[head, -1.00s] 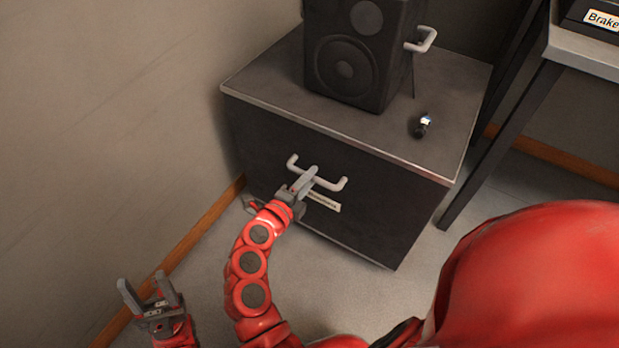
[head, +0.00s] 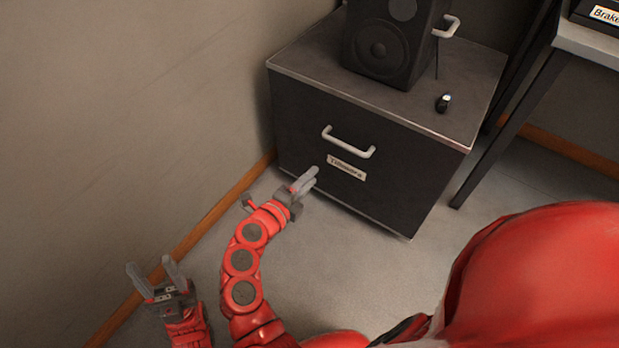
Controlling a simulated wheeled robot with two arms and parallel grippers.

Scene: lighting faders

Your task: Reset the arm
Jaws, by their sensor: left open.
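My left gripper (head: 157,277) is at the lower left with its two grey fingers spread apart and nothing between them. It points up toward the wall. My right gripper (head: 309,180) is in front of the dark cabinet, below and left of its pale drawer handle (head: 348,146), and appears clear of it. Its fingers overlap from this angle, so I cannot tell how far apart they are. The drawer front (head: 300,123) looks flush with the cabinet.
A black speaker (head: 385,45) and a small dark object with a light end (head: 443,103) stand on the cabinet top (head: 330,75). A label (head: 347,168) sits below the handle. The plain wall (head: 120,120) is close on the left. A dark-legged table (head: 590,45) is at right.

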